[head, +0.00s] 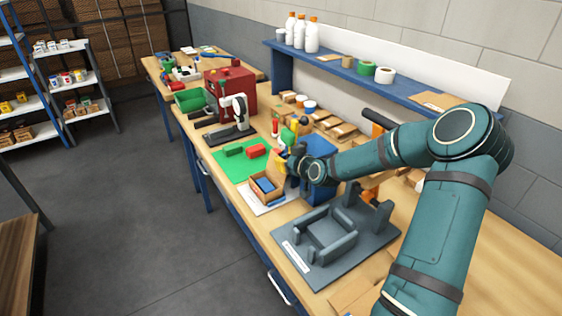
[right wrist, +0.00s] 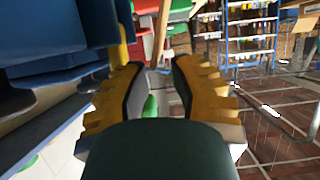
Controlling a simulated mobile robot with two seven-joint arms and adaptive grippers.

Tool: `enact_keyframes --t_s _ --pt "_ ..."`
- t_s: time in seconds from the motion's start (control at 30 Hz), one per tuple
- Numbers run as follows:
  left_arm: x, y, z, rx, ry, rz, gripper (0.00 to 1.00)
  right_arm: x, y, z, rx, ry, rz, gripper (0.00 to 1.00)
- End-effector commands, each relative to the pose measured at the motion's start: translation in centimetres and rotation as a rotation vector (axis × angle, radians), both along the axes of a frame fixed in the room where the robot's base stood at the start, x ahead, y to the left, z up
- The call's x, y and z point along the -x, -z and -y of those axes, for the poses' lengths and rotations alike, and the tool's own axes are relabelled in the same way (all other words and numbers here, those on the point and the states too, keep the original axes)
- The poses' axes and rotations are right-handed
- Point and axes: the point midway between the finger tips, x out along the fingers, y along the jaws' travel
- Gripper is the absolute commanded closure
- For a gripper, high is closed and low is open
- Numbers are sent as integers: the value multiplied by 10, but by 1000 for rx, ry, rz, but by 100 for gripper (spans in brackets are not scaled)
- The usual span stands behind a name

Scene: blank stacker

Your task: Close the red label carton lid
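A small open brown carton (head: 268,194) with blue contents stands on a white sheet (head: 287,207) on the bench. Its lid (head: 269,166) is raised at the back of the carton. I cannot make out a red label. My right gripper (head: 282,163), with yellow fingers, is beside the raised lid; I cannot tell whether it touches it. In the right wrist view the two fingers (right wrist: 160,72) stand apart with a gap between the tips, and nothing is clearly held. My left gripper is not in view.
A green mat (head: 227,163) with a red block (head: 256,151) and a green block lies beyond the carton. A grey fixture (head: 333,238) stands nearer me. A blue bin (head: 320,188) is close to the right gripper. A blue shelf (head: 405,87) runs along the wall.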

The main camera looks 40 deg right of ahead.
Motion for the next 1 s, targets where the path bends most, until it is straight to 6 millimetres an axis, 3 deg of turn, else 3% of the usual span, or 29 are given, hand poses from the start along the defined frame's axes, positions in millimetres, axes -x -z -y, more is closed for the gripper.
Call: enact_keyframes --t_s 0.23,0.57,0.6,0.67,0.7,1.0 --pt "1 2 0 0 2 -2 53 -24 10 3 -2 1 0 79" --pt "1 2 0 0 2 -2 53 -28 12 3 0 -1 -1 79" --pt "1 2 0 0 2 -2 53 -28 12 3 0 0 -1 75" --pt "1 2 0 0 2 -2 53 -28 12 3 0 0 -1 96" --pt "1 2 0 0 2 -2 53 -28 12 3 0 0 -1 100" --pt "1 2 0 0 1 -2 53 -27 12 3 0 0 -1 100"
